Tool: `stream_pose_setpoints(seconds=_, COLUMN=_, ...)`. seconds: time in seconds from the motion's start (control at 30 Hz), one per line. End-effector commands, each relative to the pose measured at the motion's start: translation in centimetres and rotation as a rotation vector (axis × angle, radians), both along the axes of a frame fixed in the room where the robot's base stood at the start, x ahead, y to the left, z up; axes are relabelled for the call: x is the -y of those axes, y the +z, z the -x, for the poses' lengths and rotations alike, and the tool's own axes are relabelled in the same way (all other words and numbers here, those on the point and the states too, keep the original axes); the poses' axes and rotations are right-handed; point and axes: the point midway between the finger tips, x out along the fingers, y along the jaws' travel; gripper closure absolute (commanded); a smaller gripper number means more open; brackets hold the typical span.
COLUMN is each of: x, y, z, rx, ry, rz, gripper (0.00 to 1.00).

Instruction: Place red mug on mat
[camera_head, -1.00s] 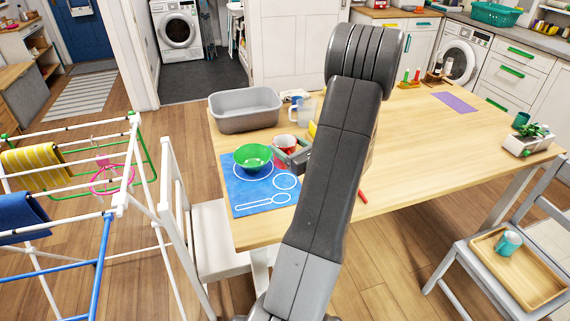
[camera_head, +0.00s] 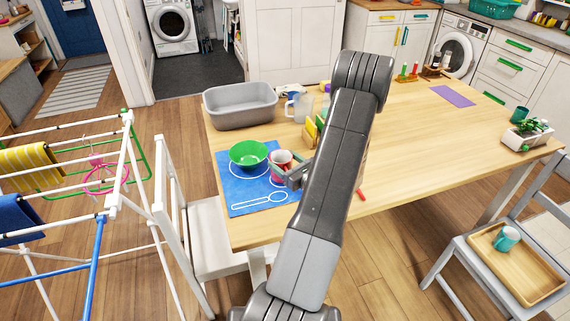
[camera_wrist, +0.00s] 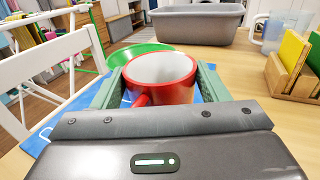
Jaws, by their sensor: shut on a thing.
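The red mug (camera_head: 281,163), white inside, is upright between the fingers of my gripper (camera_head: 287,174). In the wrist view my gripper (camera_wrist: 152,92) is shut on the red mug (camera_wrist: 165,88), with a finger on each side. The blue mat (camera_head: 237,197) has white outlines of a plate, a cup and a spoon. The mug is over the right part of the mat, where the small circle outline is; whether its base touches the mat I cannot tell. A green bowl (camera_head: 248,153) stands on the mat's large circle, left of the mug.
A grey tub (camera_head: 240,107) stands behind the mat. A clear pitcher (camera_head: 299,108) and a wooden holder with coloured cards (camera_wrist: 294,70) stand behind and right of the mug. A drying rack and a white chair are at the left. The table's middle right is clear.

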Motion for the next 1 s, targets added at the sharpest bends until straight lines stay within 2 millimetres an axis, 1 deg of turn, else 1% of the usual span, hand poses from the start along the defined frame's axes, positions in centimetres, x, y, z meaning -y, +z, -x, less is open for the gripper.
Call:
stream_pose_setpoints(seconds=0.1, x=0.01, y=-0.75, z=-0.01, rx=0.001, ry=-0.001, rz=-0.001, gripper=0.63)
stream_pose_setpoints(seconds=0.37, x=0.02, y=-0.84, z=-0.03, rx=0.002, ry=-0.001, rz=-0.001, gripper=0.63)
stream_pose_setpoints(seconds=0.53, x=0.02, y=-1.35, z=-0.02, rx=0.001, ry=-0.001, rz=0.000, gripper=0.63)
stream_pose_setpoints(seconds=0.57, x=0.01, y=-1.22, z=0.00, rx=0.001, ry=-0.001, rz=0.001, gripper=0.26)
stream_pose_setpoints(seconds=0.63, x=0.01, y=-1.18, z=0.00, rx=0.000, ry=0.000, rz=0.000, gripper=0.13)
stream_pose_setpoints(seconds=0.67, x=0.01, y=-1.18, z=0.00, rx=0.000, ry=0.000, rz=0.000, gripper=0.10)
stream_pose_setpoints(seconds=1.0, x=0.01, y=-0.89, z=-0.01, rx=0.000, ry=-0.001, rz=0.000, gripper=0.10)
